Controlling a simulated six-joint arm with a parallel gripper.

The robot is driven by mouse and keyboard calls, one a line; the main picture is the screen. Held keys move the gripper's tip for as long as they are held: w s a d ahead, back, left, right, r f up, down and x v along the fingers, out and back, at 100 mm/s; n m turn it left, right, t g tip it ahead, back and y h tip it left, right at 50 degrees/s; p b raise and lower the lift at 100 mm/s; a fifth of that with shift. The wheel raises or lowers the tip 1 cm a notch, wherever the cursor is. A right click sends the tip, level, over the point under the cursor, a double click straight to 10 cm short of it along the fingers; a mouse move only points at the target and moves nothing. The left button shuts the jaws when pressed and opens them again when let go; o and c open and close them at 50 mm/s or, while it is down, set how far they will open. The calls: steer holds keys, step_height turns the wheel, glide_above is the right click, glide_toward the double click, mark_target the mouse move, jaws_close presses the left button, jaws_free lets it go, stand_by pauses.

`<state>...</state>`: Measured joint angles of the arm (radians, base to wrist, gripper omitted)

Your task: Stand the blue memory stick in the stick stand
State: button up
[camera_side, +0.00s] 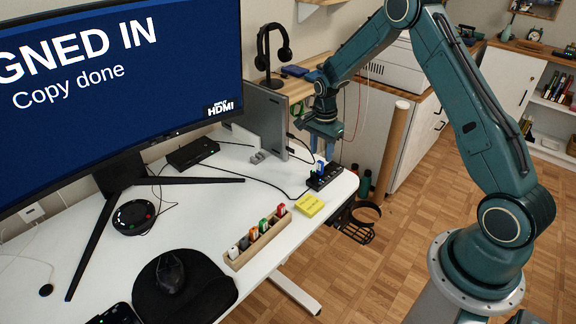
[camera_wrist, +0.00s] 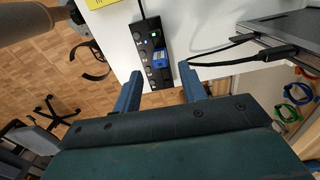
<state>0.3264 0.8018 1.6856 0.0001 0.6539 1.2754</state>
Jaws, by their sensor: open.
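The blue memory stick (camera_side: 320,169) stands in the black hub (camera_side: 329,180) near the desk's right edge; it also shows in the wrist view (camera_wrist: 159,59), plugged into the hub (camera_wrist: 142,38). My gripper (camera_side: 322,151) is above the stick, pointing down, with its jaws open. In the wrist view my gripper's (camera_wrist: 160,76) two fingers are apart, one to each side of the stick, and nothing is held. The stick stand (camera_side: 243,258) is a long wooden block near the desk's front edge, holding several sticks of different colours. Its empty slots are hard to make out.
A yellow note pad (camera_side: 309,205) lies between the stand and the hub. A black cable (camera_side: 245,178) runs across the desk to the hub. A grey laptop-like panel (camera_side: 266,117) stands behind my gripper. The monitor (camera_side: 120,80) reads "Copy done". A mouse (camera_side: 171,272) rests on a black mat.

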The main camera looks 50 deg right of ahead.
mark_target(320, 161)
steer(key=shift+f, duration=3.15)
jaws_close()
steer(key=shift+r, duration=0.55)
steer(key=shift+r, duration=0.35)
steer(key=shift+r, duration=0.7)
steer(key=shift+r, duration=0.35)
